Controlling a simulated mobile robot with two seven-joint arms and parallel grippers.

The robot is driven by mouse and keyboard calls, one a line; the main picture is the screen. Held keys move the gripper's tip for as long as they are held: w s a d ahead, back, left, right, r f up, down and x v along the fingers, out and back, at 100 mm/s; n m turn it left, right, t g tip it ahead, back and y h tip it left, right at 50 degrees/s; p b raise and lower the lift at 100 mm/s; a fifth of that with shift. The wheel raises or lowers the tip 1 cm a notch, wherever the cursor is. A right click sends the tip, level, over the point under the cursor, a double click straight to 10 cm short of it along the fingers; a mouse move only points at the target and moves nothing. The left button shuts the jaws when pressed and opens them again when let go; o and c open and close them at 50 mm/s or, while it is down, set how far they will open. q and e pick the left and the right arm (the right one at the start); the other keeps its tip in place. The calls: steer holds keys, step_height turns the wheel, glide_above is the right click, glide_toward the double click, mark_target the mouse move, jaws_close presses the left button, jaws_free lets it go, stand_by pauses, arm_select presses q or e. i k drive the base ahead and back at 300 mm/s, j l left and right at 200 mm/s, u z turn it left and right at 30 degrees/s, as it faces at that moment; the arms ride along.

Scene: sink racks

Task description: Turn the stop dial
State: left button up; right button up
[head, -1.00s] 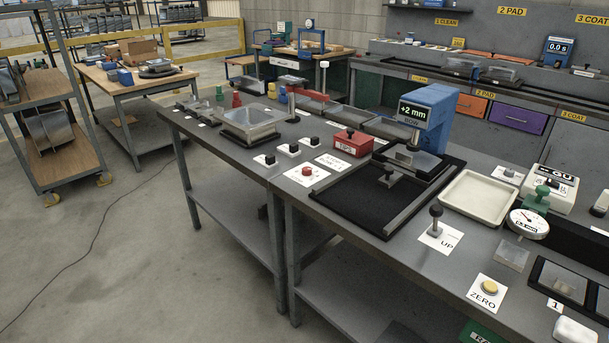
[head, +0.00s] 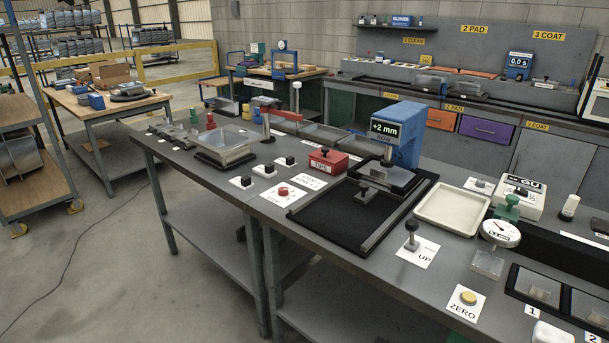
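No control in the head view carries a label that I can clearly read as the stop dial. A red knob (head: 283,190) sits on a white card near the front edge of the bench, its print too small to read surely. A white card (head: 312,181) with small lettering lies just behind it. Black knobs on white cards (head: 241,182) stand to the left, and a black-topped lever (head: 411,241) stands by the card marked UP. A blue stand (head: 401,137) with a display reading +2 mm rises over a black tray. Neither of my grippers is in view.
The grey bench (head: 375,278) carries a red box (head: 328,160), a pale tray (head: 452,211), a round gauge (head: 500,233) and a yellow ZERO button (head: 468,297). A wooden table (head: 100,100) stands far left. The floor in front of the bench is open.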

mark_target(283, 192)
steer(key=j+z, duration=0.1)
steer(key=z, duration=0.65)
steer(key=j+z, duration=1.05)
steer(key=j, duration=0.45)
steer(key=k+j+z, duration=0.15)
steer(key=j, duration=0.45)
